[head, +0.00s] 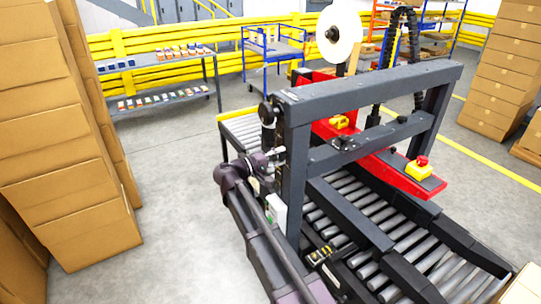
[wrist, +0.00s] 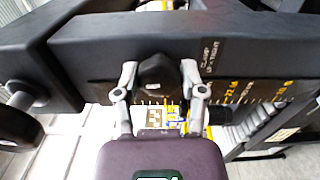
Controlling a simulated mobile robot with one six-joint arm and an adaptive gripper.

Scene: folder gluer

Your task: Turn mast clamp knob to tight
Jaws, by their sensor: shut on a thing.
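The mast clamp knob (wrist: 156,72) is black and sits on the face of a dark beam (wrist: 95,45) in the wrist view. My gripper (wrist: 158,78) has one grey finger on each side of the knob and is shut on it. A dark label (wrist: 205,58) with pale lettering is to the right of the knob; I cannot read its setting. In the head view my gripper (head: 277,156) is at the dark upright post of the machine frame (head: 296,185). The knob cannot be made out clearly there.
A scale strip (wrist: 240,92) with yellow marks runs below the beam. A roller conveyor (head: 345,225) passes under the frame, beside a red arm (head: 385,170) with a red-topped yellow button box (head: 425,168). Stacked cartons (head: 75,150) stand left; grey floor (head: 180,160) between is clear.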

